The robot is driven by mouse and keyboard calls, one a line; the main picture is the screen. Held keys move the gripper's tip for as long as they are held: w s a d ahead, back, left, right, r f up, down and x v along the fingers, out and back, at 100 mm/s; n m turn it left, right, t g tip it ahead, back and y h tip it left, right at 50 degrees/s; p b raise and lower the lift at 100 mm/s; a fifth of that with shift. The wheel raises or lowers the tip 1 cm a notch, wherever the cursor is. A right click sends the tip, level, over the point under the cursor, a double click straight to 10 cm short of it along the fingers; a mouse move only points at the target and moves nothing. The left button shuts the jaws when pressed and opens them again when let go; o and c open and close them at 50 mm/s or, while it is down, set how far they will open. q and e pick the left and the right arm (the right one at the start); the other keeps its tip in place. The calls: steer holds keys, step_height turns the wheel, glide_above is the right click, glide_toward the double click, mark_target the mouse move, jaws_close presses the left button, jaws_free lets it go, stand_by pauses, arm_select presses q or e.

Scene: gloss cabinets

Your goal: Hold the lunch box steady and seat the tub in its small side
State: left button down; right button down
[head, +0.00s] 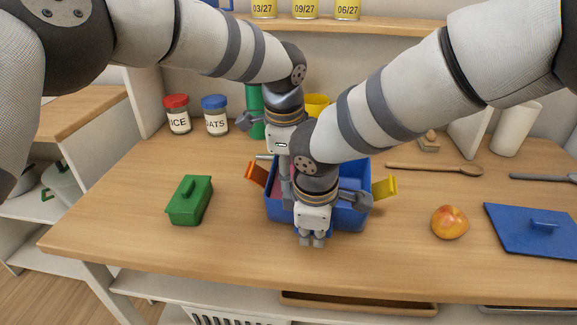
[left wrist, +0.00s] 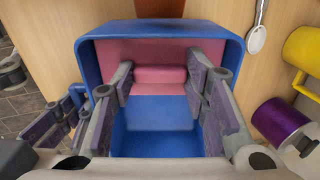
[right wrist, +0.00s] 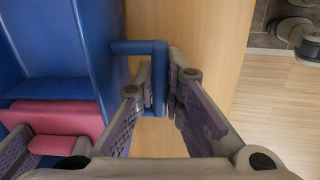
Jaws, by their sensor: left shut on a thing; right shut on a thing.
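The blue lunch box (head: 352,214) stands on the table, with an orange flap (head: 257,174) and a yellow flap (head: 385,187) at its ends. The pink tub (left wrist: 118,55) is inside its left part in the head view, mostly hidden by my arms. My left gripper (left wrist: 160,82) reaches down into the box and is shut on the tub's pink grip bar. I cannot tell whether the tub rests on the box floor. My right gripper (right wrist: 162,92) is shut on the box's blue side handle (right wrist: 138,47) at the near side. Beside the tub, the blue compartment (left wrist: 155,140) looks empty.
A green lidded box (head: 188,203) stands left. A peach (head: 450,222) and a blue lid (head: 520,238) lie right, with wooden spoon (head: 425,169) behind. Jars (head: 215,115) and a yellow mug (head: 316,104) stand at the back. The front table strip is clear.

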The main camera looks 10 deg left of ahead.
arm_select(q)
steer(key=shift+w+f, duration=0.1)
steer(key=shift+f, duration=0.3)
steer(key=c, duration=0.9)
jaws_free()
steer(key=shift+o, duration=0.2)
steer(key=v, duration=1.2)
arm_select(e)
steer(key=c, duration=1.6)
jaws_free()
